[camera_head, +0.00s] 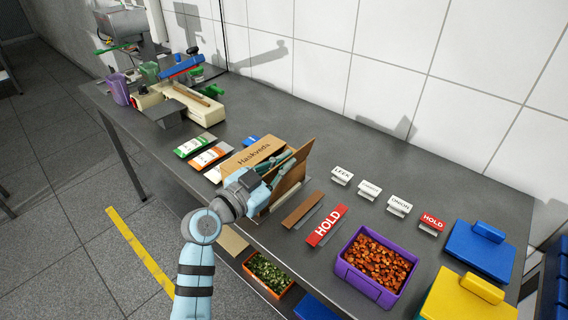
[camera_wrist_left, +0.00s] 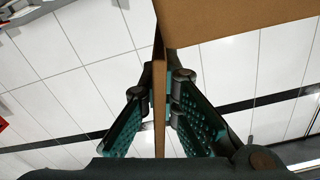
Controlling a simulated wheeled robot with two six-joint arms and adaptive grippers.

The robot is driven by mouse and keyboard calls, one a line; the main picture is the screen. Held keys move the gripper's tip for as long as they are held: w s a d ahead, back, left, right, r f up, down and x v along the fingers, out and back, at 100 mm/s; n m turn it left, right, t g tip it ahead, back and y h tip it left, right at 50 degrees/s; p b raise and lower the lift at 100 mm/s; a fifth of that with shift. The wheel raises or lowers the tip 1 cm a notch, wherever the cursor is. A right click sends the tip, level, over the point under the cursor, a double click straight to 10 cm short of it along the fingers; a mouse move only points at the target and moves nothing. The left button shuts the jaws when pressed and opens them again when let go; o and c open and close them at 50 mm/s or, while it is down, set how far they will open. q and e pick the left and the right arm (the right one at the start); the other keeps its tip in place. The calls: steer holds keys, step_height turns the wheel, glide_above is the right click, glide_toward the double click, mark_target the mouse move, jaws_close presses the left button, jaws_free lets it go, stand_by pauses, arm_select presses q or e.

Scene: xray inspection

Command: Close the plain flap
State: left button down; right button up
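An open cardboard box stands near the front edge of the bench, partly hidden behind my left gripper. Its printed flap (camera_head: 253,154) reads "Haskveds" and leans up on the far left side. The plain flap (camera_head: 297,165) stands up on the right side. My left gripper (camera_head: 283,174) reaches over the box at the plain flap. In the left wrist view the plain flap (camera_wrist_left: 160,125) runs edge-on between the two fingers (camera_wrist_left: 163,85). The box's inside is mostly hidden. My right gripper is not in view.
A brown strip (camera_head: 302,210) and a red HOLD sign (camera_head: 327,226) lie right of the box. A purple bin (camera_head: 349,281) of brown pieces, small label stands and a blue-lidded box (camera_head: 478,250) are farther right. Flat packets (camera_head: 196,145) lie left.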

arm_select(q)
steer(key=shift+a+n, duration=0.1)
steer(key=shift+n, duration=0.2)
steer(key=n, duration=0.1)
steer(key=w+a+n+p, duration=0.1)
steer(key=n, duration=0.1)
steer(key=shift+a+r, duration=0.1)
steer(key=shift+w+a+f+n, duration=0.1)
steer(key=shift+w+a+n, duration=0.15)
steer(key=shift+n, duration=0.6)
steer(key=shift+w+a+f+n, duration=0.1)
steer(key=shift+a+n, duration=0.15)
steer(key=shift+n, duration=0.6)
steer(key=c, duration=1.8)
jaws_free()
steer(key=shift+c, duration=0.2)
steer(key=v, duration=1.2)
